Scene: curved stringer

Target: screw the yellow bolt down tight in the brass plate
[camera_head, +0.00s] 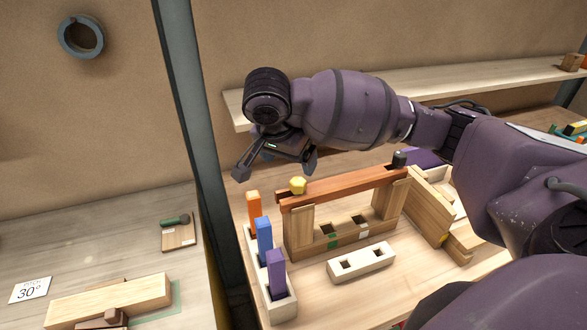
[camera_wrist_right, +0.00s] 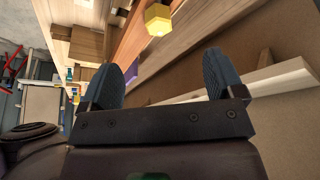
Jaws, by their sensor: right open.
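The yellow bolt (camera_head: 297,185) has a faceted head and stands at the left end of a reddish-brown wooden bar (camera_head: 345,187). I cannot make out a brass plate, and the bolt's shank is hidden. My right gripper (camera_head: 276,169) is open and empty, just above and behind the bolt and apart from it. In the right wrist view the bolt (camera_wrist_right: 158,19) lies beyond the open fingertips (camera_wrist_right: 166,72), near the top edge. My left gripper is not in view.
The bar rests on a wooden frame (camera_head: 300,232), with a dark knob (camera_head: 399,159) at its right end. A white rack (camera_head: 283,308) with orange, blue and purple blocks stands at left. A white two-hole block (camera_head: 361,263) lies in front. A grey post (camera_head: 190,100) rises at left.

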